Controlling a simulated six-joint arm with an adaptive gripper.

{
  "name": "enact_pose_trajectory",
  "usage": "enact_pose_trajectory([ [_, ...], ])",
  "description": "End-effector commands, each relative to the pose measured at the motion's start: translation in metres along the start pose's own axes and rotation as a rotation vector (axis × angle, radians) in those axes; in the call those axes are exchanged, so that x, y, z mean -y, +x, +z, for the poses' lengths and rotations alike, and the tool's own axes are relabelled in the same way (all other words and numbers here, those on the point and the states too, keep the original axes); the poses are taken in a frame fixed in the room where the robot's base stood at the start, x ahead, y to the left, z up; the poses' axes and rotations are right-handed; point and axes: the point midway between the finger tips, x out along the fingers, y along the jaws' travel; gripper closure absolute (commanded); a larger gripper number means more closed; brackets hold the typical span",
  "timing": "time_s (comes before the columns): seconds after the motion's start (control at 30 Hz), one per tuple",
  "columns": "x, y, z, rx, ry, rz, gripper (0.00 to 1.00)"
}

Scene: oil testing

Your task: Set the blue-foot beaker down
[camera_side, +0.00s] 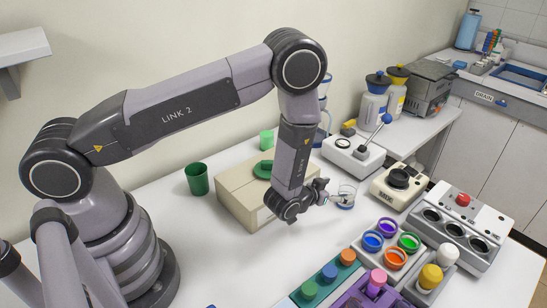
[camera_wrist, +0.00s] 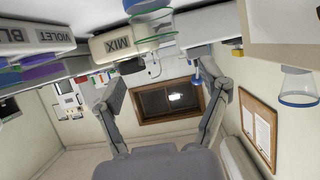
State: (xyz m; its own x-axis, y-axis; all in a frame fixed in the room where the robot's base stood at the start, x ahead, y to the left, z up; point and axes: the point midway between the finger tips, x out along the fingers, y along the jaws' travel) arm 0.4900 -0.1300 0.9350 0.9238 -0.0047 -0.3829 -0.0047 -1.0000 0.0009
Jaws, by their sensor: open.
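The blue-foot beaker (camera_side: 348,193) is clear glass with a blue base. In the side view it appears upright on the white table, just right of my gripper (camera_side: 325,192). The fingertips are close to its left side; I cannot tell whether they touch it. In the wrist view my gripper (camera_wrist: 168,88) shows two fingers spread wide, with no object between them. That view is upside down, and a clear vessel with coloured rings (camera_wrist: 152,20) is at its top, cut by the frame edge; I cannot tell for sure whether it is the beaker.
A beige box (camera_side: 238,195) stands left of my gripper, with a green cup (camera_side: 197,179) beside it. The mixer (camera_side: 398,184) is right of the beaker. Coloured jars (camera_side: 395,257) and a grey tester (camera_side: 462,228) fill the front right. Bare table lies in front of the box.

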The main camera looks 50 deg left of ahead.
Motion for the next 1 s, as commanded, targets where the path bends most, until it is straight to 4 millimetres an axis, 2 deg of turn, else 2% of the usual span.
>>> enact_pose_trajectory([
  [0.03, 0.0, -0.013, 0.0, 0.002, 0.002, 0.001, 0.25],
  [0.2, 0.0, -0.045, 0.0, 0.002, 0.002, 0.001, 0.25],
  [0.37, 0.0, -0.061, -0.001, 0.0, -0.001, 0.0, 0.25],
  [0.47, 0.001, -0.065, -0.011, 0.011, -0.015, -0.001, 0.25],
  [0.57, 0.003, -0.065, -0.039, 0.049, -0.054, -0.001, 0.25],
  [0.63, 0.006, -0.069, -0.068, 0.094, -0.088, 0.006, 0.25],
  [0.77, 0.017, -0.093, -0.125, 0.195, -0.137, 0.033, 0.25],
  [0.87, 0.029, -0.125, -0.163, 0.27, -0.151, 0.058, 0.25],
  [1.0, 0.05, -0.185, -0.203, 0.365, -0.141, 0.086, 0.25],
])
